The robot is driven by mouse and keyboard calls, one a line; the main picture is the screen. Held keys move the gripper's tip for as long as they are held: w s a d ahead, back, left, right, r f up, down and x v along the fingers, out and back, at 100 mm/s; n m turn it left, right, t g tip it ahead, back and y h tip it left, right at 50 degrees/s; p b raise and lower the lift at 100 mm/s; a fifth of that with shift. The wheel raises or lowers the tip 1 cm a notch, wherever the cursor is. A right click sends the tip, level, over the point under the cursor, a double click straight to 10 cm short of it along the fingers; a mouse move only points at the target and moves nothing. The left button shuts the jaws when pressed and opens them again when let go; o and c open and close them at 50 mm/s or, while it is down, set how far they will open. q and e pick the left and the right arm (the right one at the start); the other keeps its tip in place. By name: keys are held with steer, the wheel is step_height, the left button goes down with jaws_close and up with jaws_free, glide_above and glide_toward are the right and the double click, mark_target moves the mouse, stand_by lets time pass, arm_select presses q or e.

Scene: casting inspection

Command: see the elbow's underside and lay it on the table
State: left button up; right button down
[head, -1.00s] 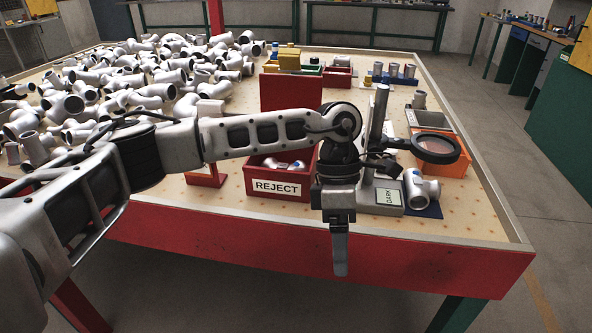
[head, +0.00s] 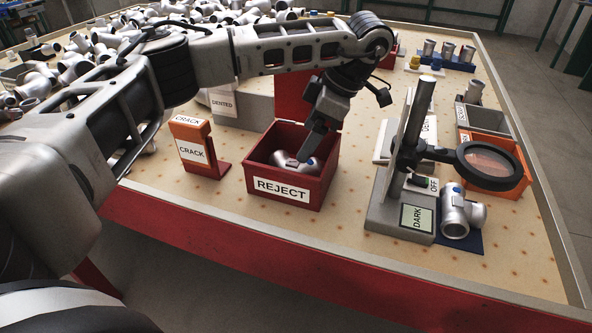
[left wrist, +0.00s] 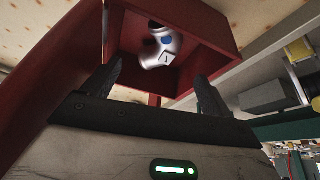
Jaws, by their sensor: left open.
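A silver elbow (head: 311,166) with a blue dot lies in the red REJECT bin (head: 324,190). The left wrist view shows this elbow (left wrist: 160,50) with its blue dot and a small dark mark. My left gripper (head: 304,156) points down into the bin at the elbow, with its fingers partly overlapping it in the head view. In the left wrist view my fingers (left wrist: 155,88) are spread apart with nothing between them. Another silver fitting (head: 454,216) with a blue dot stands on a blue mat (head: 492,243) at the right. My right gripper is not in view.
A magnifier (head: 491,162) on a grey stand with a DARK display (head: 417,218) rises right of the bin. An orange bin (head: 510,181) lies behind the magnifier. Many fittings (head: 100,50) are piled at the back left.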

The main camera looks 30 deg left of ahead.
mark_target(295, 162)
arm_select(q)
steer(key=x, duration=0.8)
steer(key=shift+w+d+f, duration=0.1)
steer(key=shift+f, duration=0.25)
steer(key=shift+r, duration=0.1)
steer(key=c, duration=1.8)
